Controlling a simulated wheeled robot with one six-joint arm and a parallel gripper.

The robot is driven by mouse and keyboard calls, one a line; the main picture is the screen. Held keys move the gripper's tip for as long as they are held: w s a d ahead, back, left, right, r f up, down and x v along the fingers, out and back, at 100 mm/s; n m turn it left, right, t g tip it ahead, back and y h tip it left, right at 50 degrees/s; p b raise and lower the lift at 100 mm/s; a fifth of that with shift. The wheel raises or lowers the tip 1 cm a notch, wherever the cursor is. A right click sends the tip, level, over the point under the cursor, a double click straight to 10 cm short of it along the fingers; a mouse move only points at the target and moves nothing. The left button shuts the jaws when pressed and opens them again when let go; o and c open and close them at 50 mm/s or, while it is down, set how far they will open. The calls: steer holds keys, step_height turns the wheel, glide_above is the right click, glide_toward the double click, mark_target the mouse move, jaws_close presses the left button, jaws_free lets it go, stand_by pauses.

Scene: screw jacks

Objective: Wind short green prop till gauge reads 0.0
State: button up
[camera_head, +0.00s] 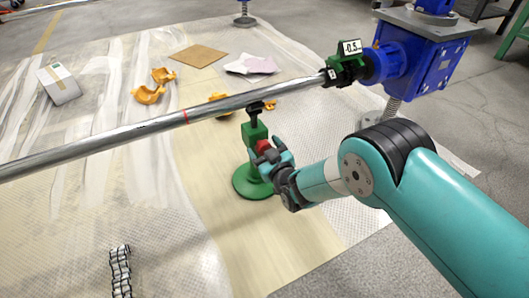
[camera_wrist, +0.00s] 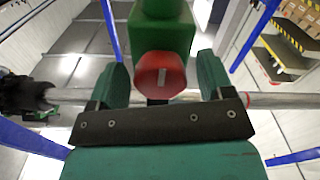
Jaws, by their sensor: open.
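The short green prop (camera_head: 254,178) stands upright on a round green base under the long steel shaft (camera_head: 140,130). Its dark top is at the shaft; whether it touches I cannot tell. Its red knob (camera_head: 262,146) faces my gripper (camera_head: 270,160). In the wrist view the red knob (camera_wrist: 160,75), with a pale mark, sits between my open fingers (camera_wrist: 160,85), below the green body (camera_wrist: 160,30). The fingers stand apart on both sides of it. The gauge (camera_head: 351,47) on the green clamp at the shaft's right end reads -0.5.
A blue machine (camera_head: 420,60) stands on a screw post at the right end of the shaft. Orange pieces (camera_head: 150,94), cardboard (camera_head: 199,56), papers (camera_head: 252,64) and a white box (camera_head: 59,83) lie on the sheeted floor. A dark chain-like item (camera_head: 120,272) lies at the front left.

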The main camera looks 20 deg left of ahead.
steer(key=c, duration=0.9)
steer(key=shift+m+p, duration=0.3)
steer(key=shift+m, duration=0.3)
steer(key=o, duration=0.9)
steer(key=shift+s+d+r, duration=0.1)
